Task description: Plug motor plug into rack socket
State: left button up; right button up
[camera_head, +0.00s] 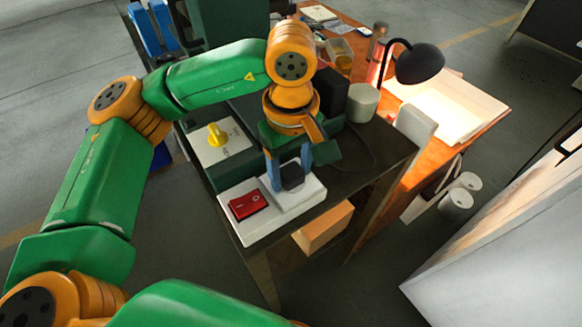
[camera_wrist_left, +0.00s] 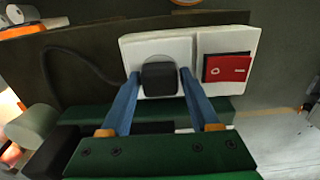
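The motor plug is a dark, block-shaped plug (camera_head: 292,176) at the white rack socket plate (camera_head: 290,201). The wrist view shows the plug (camera_wrist_left: 160,79) over a round recess in the white plate (camera_wrist_left: 145,50). I cannot tell how deep it sits. My left gripper (camera_head: 290,172) points down over the plate. Its two blue fingers stand on either side of the plug. In the wrist view, narrow gaps show between the plug and the fingertips (camera_wrist_left: 160,82), so the gripper looks open around it. My right gripper is not in view.
A red rocker switch (camera_head: 248,204) sits beside the socket. A box with a yellow knob (camera_head: 217,134) stands behind it. A dark cable (camera_wrist_left: 85,58) runs across the bench. A black lamp (camera_head: 420,63) and cream-coloured containers (camera_head: 362,102) stand to the right.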

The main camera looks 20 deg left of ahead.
pick_arm(q)
jog(key=shift+o, duration=1.4)
notch_tip(320, 180, up, 7)
jog(key=shift+r, duration=0.1)
